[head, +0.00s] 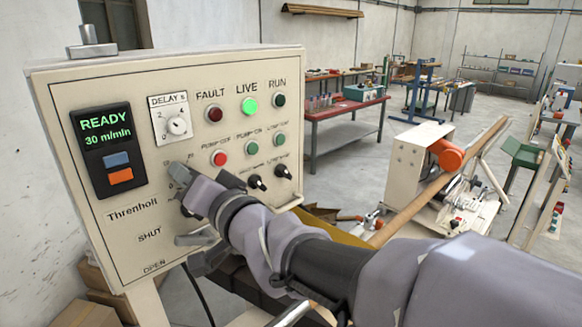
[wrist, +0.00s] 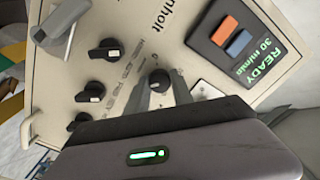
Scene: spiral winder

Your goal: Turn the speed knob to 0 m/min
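The cream control panel (head: 75,185) fills the left of the head view. Its display (head: 107,132) reads READY, 30 m/min; it also shows in the wrist view (wrist: 262,52). A round black knob (wrist: 159,79), seen in the wrist view beside the panel lettering, stands between the two fingers of my gripper (wrist: 160,92). I take it for the speed knob; its scale is hidden. The fingers lie close on both sides of it; whether they press on it I cannot tell. In the head view my gripper (head: 184,192) is at the panel and hides most of this knob.
A DELAY dial (head: 177,125) sits above my gripper. Black selector knobs (head: 257,183) are to its right, a red button (head: 219,158) above them. A metal lever (head: 195,239) is just below. The LIVE lamp (head: 249,105) glows green. A winding machine (head: 415,165) stands at right.

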